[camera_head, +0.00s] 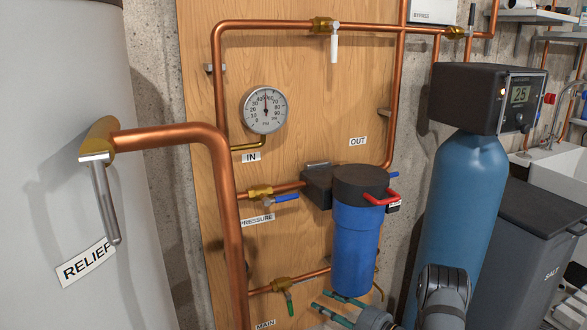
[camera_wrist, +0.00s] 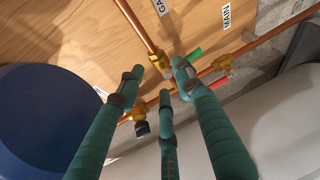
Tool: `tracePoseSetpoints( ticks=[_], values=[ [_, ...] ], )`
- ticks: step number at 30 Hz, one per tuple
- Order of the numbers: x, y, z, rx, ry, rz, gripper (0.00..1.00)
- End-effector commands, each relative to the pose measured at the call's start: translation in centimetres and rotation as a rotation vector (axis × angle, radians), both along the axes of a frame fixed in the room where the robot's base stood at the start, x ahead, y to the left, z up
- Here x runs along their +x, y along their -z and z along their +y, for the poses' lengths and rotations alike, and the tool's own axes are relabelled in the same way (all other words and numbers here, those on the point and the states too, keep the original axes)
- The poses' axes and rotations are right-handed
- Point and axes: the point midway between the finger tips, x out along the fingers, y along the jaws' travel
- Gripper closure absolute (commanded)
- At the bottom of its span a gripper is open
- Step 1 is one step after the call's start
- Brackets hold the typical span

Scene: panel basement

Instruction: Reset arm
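My gripper (camera_head: 331,304) is at the bottom centre of the head view, in front of the lower part of the blue filter housing (camera_head: 356,245). Its teal fingers point left, toward the wooden panel. In the wrist view my gripper (camera_wrist: 158,78) shows three teal fingers with their tips spread apart and nothing held between them. Behind the tips are copper pipes with brass fittings and a green valve handle (camera_wrist: 194,54) near the MAIN label (camera_wrist: 227,15). From these views I cannot tell the gap between fingertips and pipes.
In the head view, a gauge (camera_head: 264,110) and blue-handled valve (camera_head: 273,199) are on the panel. A large grey tank (camera_head: 65,130) with a relief pipe stands left. A blue softener tank (camera_head: 461,205) and salt bin (camera_head: 525,250) stand right, close to my arm.

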Motion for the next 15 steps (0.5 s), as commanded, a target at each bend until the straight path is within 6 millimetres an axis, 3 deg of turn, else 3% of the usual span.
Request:
tracePoseSetpoints(
  ticks=[7, 15],
  values=[
    [-0.9, -0.3, 2.6, -0.028, -0.059, -0.017, 0.65],
    [-3.4, 0.0, 3.5, -0.099, -0.181, -0.084, 0.65]
  ],
)
